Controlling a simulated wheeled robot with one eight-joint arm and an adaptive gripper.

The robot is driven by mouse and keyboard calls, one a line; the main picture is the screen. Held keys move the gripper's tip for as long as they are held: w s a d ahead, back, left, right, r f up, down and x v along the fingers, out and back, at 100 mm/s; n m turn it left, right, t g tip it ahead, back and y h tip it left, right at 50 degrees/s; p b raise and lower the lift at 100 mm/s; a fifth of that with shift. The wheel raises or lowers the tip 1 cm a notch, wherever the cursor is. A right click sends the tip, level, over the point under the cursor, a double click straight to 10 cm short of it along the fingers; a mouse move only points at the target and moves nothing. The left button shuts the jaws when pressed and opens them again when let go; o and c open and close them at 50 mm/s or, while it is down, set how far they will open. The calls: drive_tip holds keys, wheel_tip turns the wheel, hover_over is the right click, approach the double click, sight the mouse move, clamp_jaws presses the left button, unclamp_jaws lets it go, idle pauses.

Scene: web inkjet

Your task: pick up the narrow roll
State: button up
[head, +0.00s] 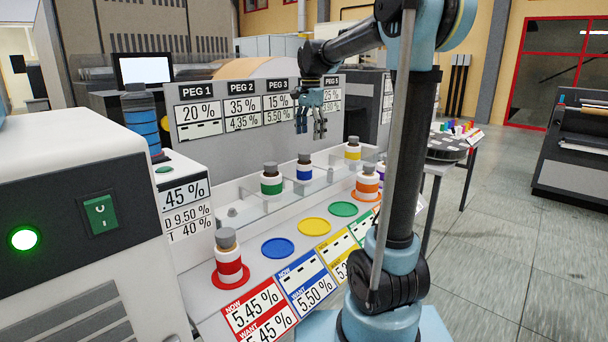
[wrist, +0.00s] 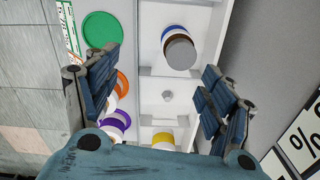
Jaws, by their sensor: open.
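I cannot tell which thing is the narrow roll. White bottles with coloured bands and grey caps stand on the light rack: green-banded (head: 271,184), blue-banded (head: 304,172) and yellow-banded (head: 353,154) in the back row, red-banded (head: 229,265) and orange-banded (head: 367,186) on front discs. My gripper (head: 311,122) is open and empty above the back row, right of the blue-banded bottle. In the wrist view my gripper (wrist: 162,68) spreads over a bare pale knob (wrist: 168,96). The blue-banded bottle (wrist: 176,38) is above the knob and the yellow-banded one (wrist: 163,139) below.
Blue (head: 278,247), yellow (head: 314,227) and green (head: 343,209) discs in the front row are bare. A panel of peg signs (head: 245,112) stands close behind the rack. A white machine (head: 75,220) fills the left. A purple-banded bottle (wrist: 115,122) shows in the wrist view.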

sight(303, 152)
drive_tip(key=w+a, duration=0.1)
drive_tip(key=w+a+m, duration=0.1)
drive_tip(key=w, duration=0.1)
drive_tip(key=shift+w+a+r, duration=0.1)
drive_tip(key=shift+r, duration=0.1)
drive_tip(key=shift+w+a+f, duration=0.1)
drive_tip(key=shift+f, duration=0.15)
wheel_tip(303, 152, down, 12)
drive_tip(key=shift+r, duration=0.2)
drive_tip(key=shift+s+d+f, duration=0.1)
drive_tip(key=shift+f, duration=1.2)
drive_tip(key=shift+s+d+f, duration=0.1)
drive_tip(key=shift+f, duration=1.2)
drive_tip(key=c, duration=1.2)
